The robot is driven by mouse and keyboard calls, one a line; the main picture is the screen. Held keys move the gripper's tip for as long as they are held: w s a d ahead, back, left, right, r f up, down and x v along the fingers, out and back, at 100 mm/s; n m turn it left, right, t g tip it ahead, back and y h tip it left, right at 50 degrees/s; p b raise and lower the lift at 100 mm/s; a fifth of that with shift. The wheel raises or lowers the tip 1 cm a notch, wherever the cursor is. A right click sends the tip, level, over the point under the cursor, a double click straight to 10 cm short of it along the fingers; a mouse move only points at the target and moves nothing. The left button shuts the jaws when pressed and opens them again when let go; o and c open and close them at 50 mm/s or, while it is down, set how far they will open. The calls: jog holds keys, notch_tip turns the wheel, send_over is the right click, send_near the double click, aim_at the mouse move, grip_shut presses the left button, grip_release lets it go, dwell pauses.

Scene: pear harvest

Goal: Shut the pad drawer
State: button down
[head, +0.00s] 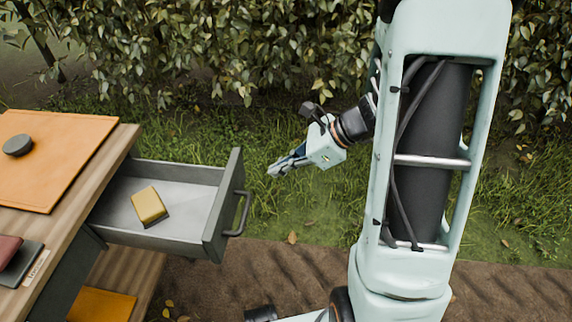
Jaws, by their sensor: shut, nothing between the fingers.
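The grey drawer (180,228) sticks out far to the right from the wooden bench at the left, pulled open. Its dark bar handle (240,214) is on the front panel. A yellow and dark pad (149,205) lies inside on the drawer's pale floor. My gripper (273,172) is shut and empty. It appears in the air to the right of the drawer front, pointing left, apart from the handle in the picture. The exact depth between gripper and handle is hard to tell.
The wooden bench (122,143) carries an orange mat (85,128) with a dark round object (18,145). A dark red item (8,248) lies at the left edge. An orange piece (100,305) shows on a lower shelf. Grass and a hedge (200,40) lie behind.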

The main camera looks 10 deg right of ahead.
aim_at(143, 161)
jog(key=a+f, duration=0.1)
jog(key=a, duration=0.1)
jog(key=w+a+f+b, duration=0.1)
jog(key=a, duration=0.1)
jog(key=w+a+f, duration=0.1)
jog(key=a, duration=0.1)
jog(key=shift+f, duration=0.2)
jog(key=shift+w+a, duration=0.25)
jog(key=shift+a, duration=0.2)
jog(key=w+a+p, duration=0.1)
jog(key=w+a, duration=0.2)
jog(key=a, duration=0.6)
jog(key=w+a+p, duration=0.1)
jog(key=w+a, duration=0.2)
jog(key=a, duration=0.6)
jog(key=w+a+p, duration=0.1)
jog(key=w+a, duration=0.3)
jog(key=a, duration=0.5)
jog(key=shift+a+r, duration=0.1)
jog(key=shift+a, duration=0.2)
jog(key=shift+a+r, duration=0.15)
jog(key=shift+r, duration=0.05)
